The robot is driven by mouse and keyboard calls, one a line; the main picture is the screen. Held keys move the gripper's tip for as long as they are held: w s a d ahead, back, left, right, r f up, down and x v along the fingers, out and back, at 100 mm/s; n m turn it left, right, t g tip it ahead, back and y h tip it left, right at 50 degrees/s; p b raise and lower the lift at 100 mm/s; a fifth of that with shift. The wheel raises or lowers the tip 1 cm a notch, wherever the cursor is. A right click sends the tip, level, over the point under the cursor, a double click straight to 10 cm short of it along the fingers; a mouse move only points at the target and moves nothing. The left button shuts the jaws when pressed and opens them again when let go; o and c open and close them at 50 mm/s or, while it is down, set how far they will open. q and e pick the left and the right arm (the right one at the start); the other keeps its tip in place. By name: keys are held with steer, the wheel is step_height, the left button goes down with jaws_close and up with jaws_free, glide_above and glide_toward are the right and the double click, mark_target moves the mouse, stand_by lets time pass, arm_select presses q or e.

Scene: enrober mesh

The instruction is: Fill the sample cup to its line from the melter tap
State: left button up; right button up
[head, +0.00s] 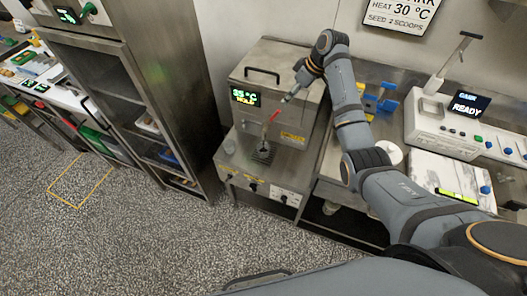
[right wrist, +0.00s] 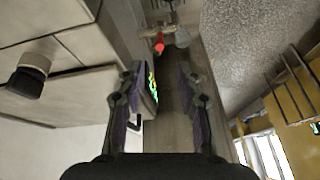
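The melter (head: 300,112) is a steel box with a display reading 35 °C and HOLD. Its tap (head: 275,115) has a red handle on the front. Below it, a small greyish cup-like shape (head: 263,147) stands on a dark drip grate (head: 262,157); its fill level and line are too small to read. My right gripper (head: 287,99) is just above and to the right of the tap handle, apart from it. In the right wrist view its two fingers (right wrist: 160,100) are spread with nothing between them, and the red handle end (right wrist: 159,43) shows beyond them. My left gripper is out of view.
A white machine (head: 440,125) with a READY screen stands at the right. Blue-handled items (head: 385,104) and a white round dish (head: 390,153) lie on the steel bench beside my right arm. A steel rack (head: 125,95) stands left of the melter. The speckled floor in front is clear.

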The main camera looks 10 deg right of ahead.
step_height(320, 180, down, 8)
steer(key=s+a+r+t+b, duration=0.1)
steer(key=s+t+b, duration=0.1)
steer(key=b, duration=0.1)
steer(key=m+t+y+b, duration=0.3)
steer(key=m+t+b, duration=0.4)
steer(key=t+b, duration=0.4)
glide_toward(277, 114)
steer(key=p, duration=0.1)
steer(key=shift+t, duration=0.3)
steer(key=p+x, duration=0.1)
steer(key=x, duration=0.2)
steer(key=p+x, duration=0.1)
steer(key=x, duration=0.2)
steer(key=f+p+x, duration=0.1)
steer(key=x, duration=0.2)
steer(key=shift+w, duration=0.35)
steer(key=shift+w+a+p, duration=0.2)
steer(key=shift+w+p, duration=0.1)
steer(key=shift+w, duration=0.1)
steer(key=shift+c, duration=0.4)
jaws_close()
